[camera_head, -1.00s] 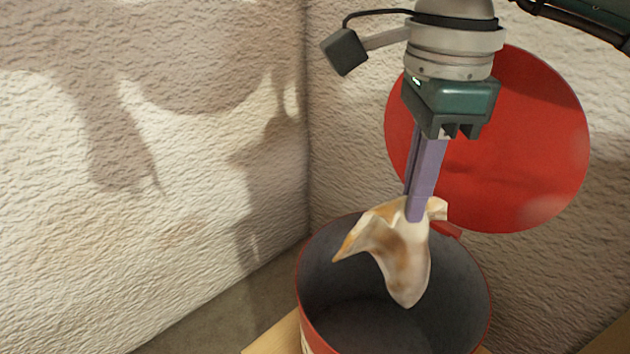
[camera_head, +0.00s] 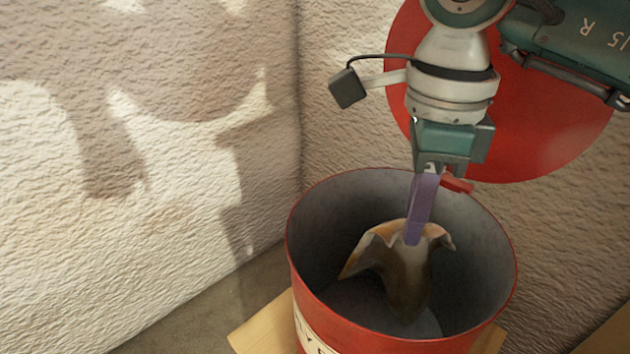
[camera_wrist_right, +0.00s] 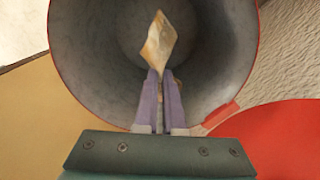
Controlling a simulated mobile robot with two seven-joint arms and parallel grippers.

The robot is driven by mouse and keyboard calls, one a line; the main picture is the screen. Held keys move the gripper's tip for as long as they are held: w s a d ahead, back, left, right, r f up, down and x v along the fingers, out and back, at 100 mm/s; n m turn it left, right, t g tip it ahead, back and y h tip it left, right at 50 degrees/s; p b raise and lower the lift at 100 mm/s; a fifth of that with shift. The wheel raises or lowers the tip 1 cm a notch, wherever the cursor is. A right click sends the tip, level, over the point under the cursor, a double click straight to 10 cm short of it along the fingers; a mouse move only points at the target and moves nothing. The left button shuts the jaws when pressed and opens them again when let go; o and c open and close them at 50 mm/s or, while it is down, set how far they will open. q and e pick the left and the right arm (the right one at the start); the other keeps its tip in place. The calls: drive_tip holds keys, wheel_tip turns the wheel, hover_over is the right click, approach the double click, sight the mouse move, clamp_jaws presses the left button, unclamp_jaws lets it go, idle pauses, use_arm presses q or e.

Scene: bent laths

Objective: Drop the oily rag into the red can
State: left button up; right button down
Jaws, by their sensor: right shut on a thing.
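The oily rag (camera_head: 402,275) is cream with brown stains and hangs in folds from my right gripper (camera_head: 412,240). The gripper's purple fingers are shut on the rag's top and reach down inside the mouth of the red can (camera_head: 305,300). The rag hangs within the can's walls; whether its lower end touches the bottom is unclear. In the right wrist view the rag (camera_wrist_right: 159,42) sticks out beyond the fingertips (camera_wrist_right: 160,78), over the grey inside of the can (camera_wrist_right: 215,55). My left gripper is not in view.
The can's round red lid (camera_head: 540,120) stands open behind my right arm, with a red hinge (camera_head: 457,185) at the rim. The can stands on a wooden board (camera_head: 262,325) in a corner between rough plaster walls (camera_head: 150,220).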

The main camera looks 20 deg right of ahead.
drive_tip(key=c, duration=0.9)
unclamp_jaws()
drive_tip(key=shift+c, duration=0.2)
drive_tip(key=o, duration=0.9)
drive_tip(key=shift+o, duration=0.2)
wheel_tip(320, 180, up, 6)
drive_tip(key=p, duration=0.4)
drive_tip(key=shift+f+p, duration=0.15)
drive_tip(key=shift+p, duration=0.25)
